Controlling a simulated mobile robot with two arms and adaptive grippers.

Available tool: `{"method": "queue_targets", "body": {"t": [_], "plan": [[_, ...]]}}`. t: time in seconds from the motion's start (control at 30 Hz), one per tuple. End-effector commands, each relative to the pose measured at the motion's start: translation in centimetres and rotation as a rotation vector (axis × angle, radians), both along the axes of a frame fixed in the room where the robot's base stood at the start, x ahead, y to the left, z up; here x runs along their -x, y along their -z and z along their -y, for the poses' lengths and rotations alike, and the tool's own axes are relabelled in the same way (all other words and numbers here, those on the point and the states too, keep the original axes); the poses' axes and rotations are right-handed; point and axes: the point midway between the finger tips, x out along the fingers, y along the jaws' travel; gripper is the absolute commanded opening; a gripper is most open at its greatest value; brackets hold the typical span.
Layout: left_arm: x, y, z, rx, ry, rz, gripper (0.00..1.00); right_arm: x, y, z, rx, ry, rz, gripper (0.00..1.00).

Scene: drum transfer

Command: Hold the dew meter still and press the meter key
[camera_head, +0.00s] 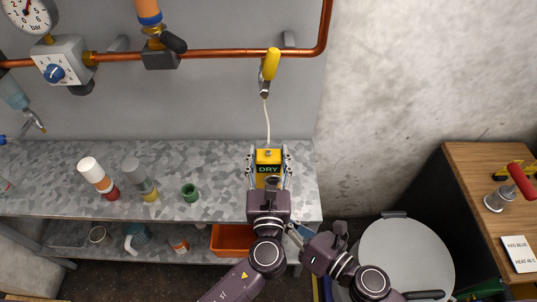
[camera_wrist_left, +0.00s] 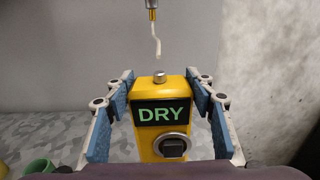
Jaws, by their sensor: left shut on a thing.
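The yellow dew meter (camera_head: 268,157) stands upright at the right part of the metal bench. Its dark display reads DRY in green letters; it shows large in the left wrist view (camera_wrist_left: 163,112). Below the display is the meter key (camera_wrist_left: 174,147), a dark square button in a round metal ring. My left gripper (camera_head: 268,165) is shut on the meter, with blue-padded fingers along its two sides. My right gripper (camera_head: 300,231) is low, just right of the left wrist and in front of the bench edge; its fingers are partly hidden and their opening is unclear.
A green cup (camera_head: 189,193) and several bottles stand left on the bench (camera_head: 225,160). An orange bin (camera_head: 228,240) is below. A round pale lid (camera_head: 405,260) and wooden table (camera_head: 480,160) are right.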

Motion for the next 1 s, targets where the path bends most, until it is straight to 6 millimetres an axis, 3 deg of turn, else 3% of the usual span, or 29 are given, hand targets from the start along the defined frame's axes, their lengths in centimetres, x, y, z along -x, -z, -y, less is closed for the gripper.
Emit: {"method": "queue_targets", "body": {"t": [0.17,0.2,0.37,0.77,1.0], "plan": [[0.0,0.0,0.0,0.0,0.0,-0.001,0.12,0.0,0.0,0.0,0.0,0.0,0.0,0.0],[0.0,0.0,0.0,0.0,0.0,-0.001,0.51,0.0,0.0,0.0,0.0,0.0,0.0,0.0],[0.0,0.0,0.0,0.0,0.0,0.0,0.69,0.0,0.0,0.0,0.0,0.0,0.0,0.0],[0.7,0.1,0.0,-0.001,0.0,-0.001,0.7,0.0,0.0,0.0,0.0,0.0,0.0,0.0],[5.2,0.2,0.0,-0.001,0.002,-0.004,0.7,0.0,0.0,0.0,0.0,0.0,0.0,0.0]]}}
